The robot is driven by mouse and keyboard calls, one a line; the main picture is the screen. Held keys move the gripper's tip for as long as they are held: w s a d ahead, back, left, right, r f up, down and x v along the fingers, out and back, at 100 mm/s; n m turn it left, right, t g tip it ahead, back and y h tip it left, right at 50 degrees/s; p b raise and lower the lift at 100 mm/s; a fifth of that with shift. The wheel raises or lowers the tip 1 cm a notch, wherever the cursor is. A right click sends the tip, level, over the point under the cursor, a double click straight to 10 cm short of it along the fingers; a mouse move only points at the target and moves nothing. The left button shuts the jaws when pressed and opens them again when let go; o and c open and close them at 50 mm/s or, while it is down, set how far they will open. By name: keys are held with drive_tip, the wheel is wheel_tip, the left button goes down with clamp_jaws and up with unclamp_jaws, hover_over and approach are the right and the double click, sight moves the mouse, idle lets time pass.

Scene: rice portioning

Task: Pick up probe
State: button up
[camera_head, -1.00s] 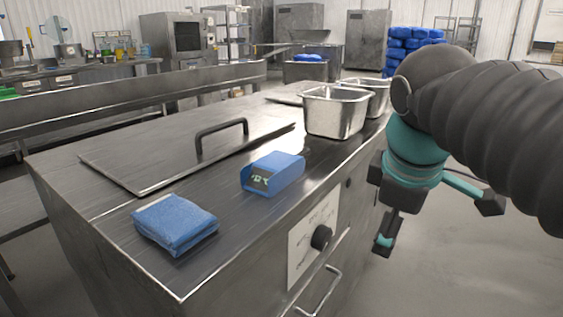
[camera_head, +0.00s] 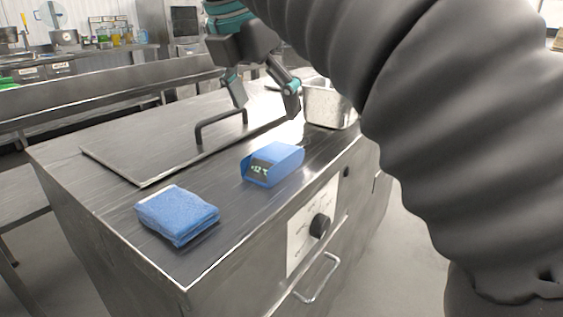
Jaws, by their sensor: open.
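A blue box with a lit dark display (camera_head: 272,164) sits on the steel counter top (camera_head: 215,185). It may be the probe or its holder; I cannot tell a separate probe apart. My gripper (camera_head: 265,100) is open and empty. Its two fingers point down in the picture, above and behind the blue box and close to the lid handle in view. It does not touch the box. My arm hides much of the right side.
A folded blue cloth (camera_head: 177,214) lies at the front left of the counter. A flat steel lid with a raised dark handle (camera_head: 200,134) lies behind the box. A steel pan (camera_head: 328,106) stands at the back right, partly hidden by my arm. A knob (camera_head: 319,226) sticks out in front.

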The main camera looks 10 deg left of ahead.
sight(276, 151)
drive_tip(key=b+x, duration=0.1)
drive_tip(key=x, duration=0.4)
drive_tip(key=shift+w+f+b, duration=0.1)
drive_tip(key=shift+f+b, duration=0.2)
drive_tip(key=shift+f, duration=0.05)
drive_tip(key=shift+a+b+x, duration=0.15)
drive_tip(key=shift+b+x, duration=0.3)
drive_tip(key=shift+x, duration=0.9)
drive_tip(key=shift+a+b+x, duration=0.15)
drive_tip(key=shift+b+x, duration=0.25)
drive_tip(key=shift+x, duration=0.9)
drive_tip(key=shift+w, duration=0.1)
drive_tip(key=c, duration=1.2)
